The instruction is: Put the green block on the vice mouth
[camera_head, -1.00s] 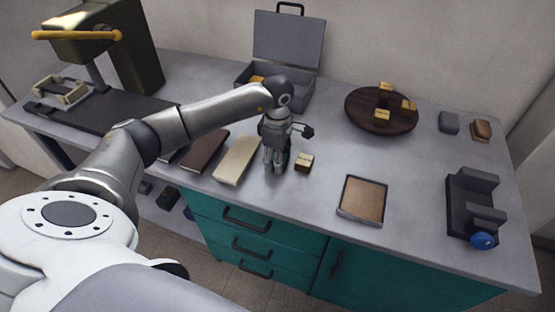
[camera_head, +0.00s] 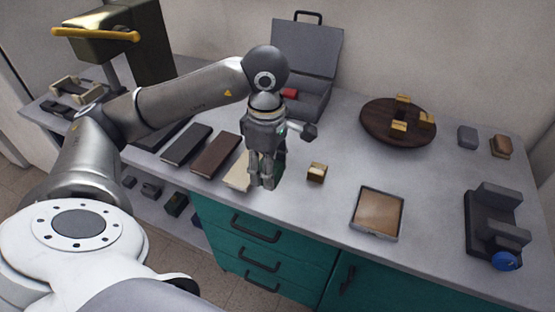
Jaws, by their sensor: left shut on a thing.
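The dark grey vice (camera_head: 478,218) stands at the right end of the bench, its two jaws parted by a gap and a blue round knob (camera_head: 506,261) at its front. My left gripper (camera_head: 266,180) points down over the bench near the cream slab, far to the left of the vice. It is shut on a dark green block (camera_head: 281,166), which shows only in part beside and between the fingers. Nothing shows in the vice mouth. My right gripper is out of view.
An open grey toolbox (camera_head: 318,100) stands behind the gripper, with a red thing inside. A round wooden board (camera_head: 373,128) holds several yellow blocks. A small yellow-brown block (camera_head: 317,172) and a brown-topped tray (camera_head: 378,212) lie between gripper and vice. Dark and brown slabs lie left.

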